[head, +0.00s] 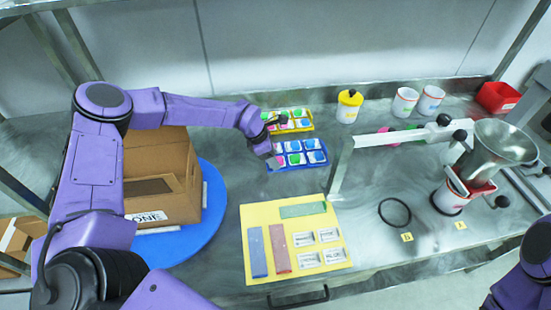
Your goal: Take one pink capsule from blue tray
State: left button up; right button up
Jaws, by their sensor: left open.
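The blue tray (301,167) lies on the steel table near the picture's middle, with several compartments holding small blue, green and pink items. The items are too small to tell each capsule apart, and the tray's left end is partly hidden by my left gripper. My left gripper (276,141) is open, at the left end of the blue tray and just in front of the yellow tray. I see nothing held in it. I cannot tell its height above the trays. Only a purple part of my right arm shows at the lower right; its gripper is out of view.
A yellow tray (309,127) of similar items lies behind the blue one. A cardboard box (160,163) stands on a blue disc (213,225) at left. A yellow mat (262,210) lies in front. A metal funnel (505,143), white cups (404,103) and a red bin (497,97) are at right.

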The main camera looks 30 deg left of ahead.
pick_arm(q)
jog(key=shift+s+d+f, duration=0.1)
jog(key=shift+s+f, duration=0.2)
jog(key=shift+s, duration=0.05)
jog(key=shift+f, duration=0.1)
jog(key=c, duration=0.8)
